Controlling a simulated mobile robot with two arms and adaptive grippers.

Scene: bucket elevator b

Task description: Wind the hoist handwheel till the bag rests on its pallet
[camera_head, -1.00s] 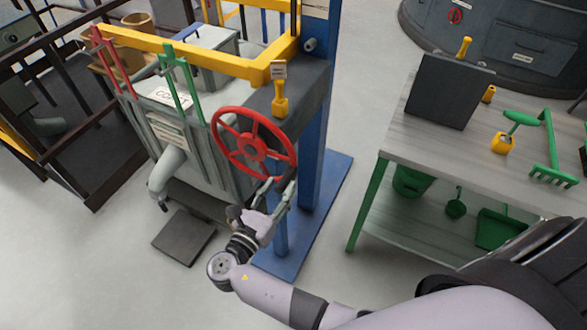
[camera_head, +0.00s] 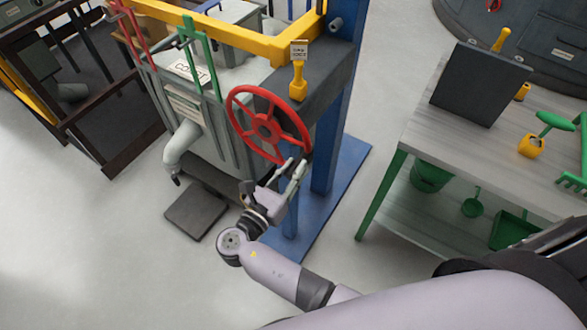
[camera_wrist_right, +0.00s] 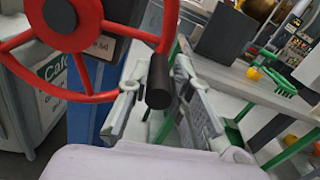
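The red hoist handwheel (camera_head: 266,126) is mounted on the dark beam beside the blue column. In the right wrist view its rim (camera_wrist_right: 78,92) fills the upper left, with a dark handle knob (camera_wrist_right: 158,82) standing out from it. My right gripper (camera_head: 292,166) is at the wheel's lower right edge. In the right wrist view, its fingers (camera_wrist_right: 160,95) are apart, one on each side of the knob; firm contact is not visible. A pale grey bag-like body (camera_head: 199,110) stands or hangs under the yellow frame. I cannot make out its pallet or the bag's underside. My left gripper is out of view.
A yellow-handled lever (camera_head: 298,80) stands on the beam above the wheel. A dark plate (camera_head: 196,210) lies on the floor. A grey bench (camera_head: 415,130) with green legs is to the right, holding tools. Open floor lies at the lower left.

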